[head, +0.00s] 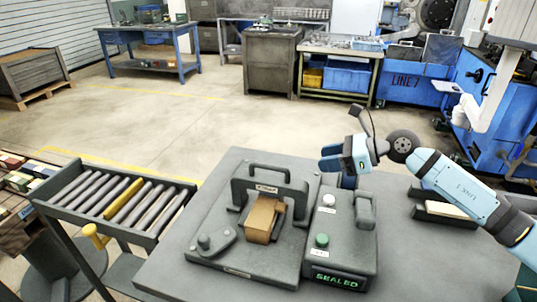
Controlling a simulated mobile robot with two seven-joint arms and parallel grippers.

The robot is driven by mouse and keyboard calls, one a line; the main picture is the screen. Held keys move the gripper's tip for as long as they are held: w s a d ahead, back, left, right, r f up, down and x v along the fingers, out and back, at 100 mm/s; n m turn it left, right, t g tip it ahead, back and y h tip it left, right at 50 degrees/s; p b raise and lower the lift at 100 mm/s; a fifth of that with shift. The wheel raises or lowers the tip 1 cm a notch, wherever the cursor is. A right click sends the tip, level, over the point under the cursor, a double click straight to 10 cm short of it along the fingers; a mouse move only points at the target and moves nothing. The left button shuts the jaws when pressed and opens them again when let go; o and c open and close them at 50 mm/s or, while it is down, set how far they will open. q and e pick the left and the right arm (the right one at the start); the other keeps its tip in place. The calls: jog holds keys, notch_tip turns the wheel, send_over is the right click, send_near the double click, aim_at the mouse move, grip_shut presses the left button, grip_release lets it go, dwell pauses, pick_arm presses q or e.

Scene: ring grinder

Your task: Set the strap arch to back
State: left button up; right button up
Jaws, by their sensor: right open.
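The strap arch (240,187) is a dark grey frame with a small label on its crossbar, standing on a grey base plate (228,265) on the table. A curved handle (270,168) shows at its top. A tan box (262,218) sits at the arch, partly in front of it. My right gripper (327,158) is open and empty, above and to the right of the arch, apart from it, with its fingers pointing left. My left gripper is not in view.
A grey control box (345,240) with white and green buttons and a lit "SEALED" sign stands right of the base plate. A knobbed lever (210,243) is at its left front. A roller conveyor (120,197) adjoins on the left. The table's right part (420,265) is largely clear.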

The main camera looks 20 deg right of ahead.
aim_at(273, 165)
jog(key=x, duration=0.4)
jog(key=shift+w+a+r+p, duration=0.2)
jog(key=shift+w+p, duration=0.05)
jog(key=shift+p, duration=0.15)
jog(key=p+x, duration=0.1)
jog(key=x, duration=0.7)
jog(key=shift+w, duration=0.1)
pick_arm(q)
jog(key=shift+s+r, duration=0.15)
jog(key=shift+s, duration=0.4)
pick_arm(e)
jog(key=shift+w+a+f, duration=0.35)
jog(key=shift+a+f, duration=0.05)
jog(key=shift+a, duration=0.05)
grip_shut()
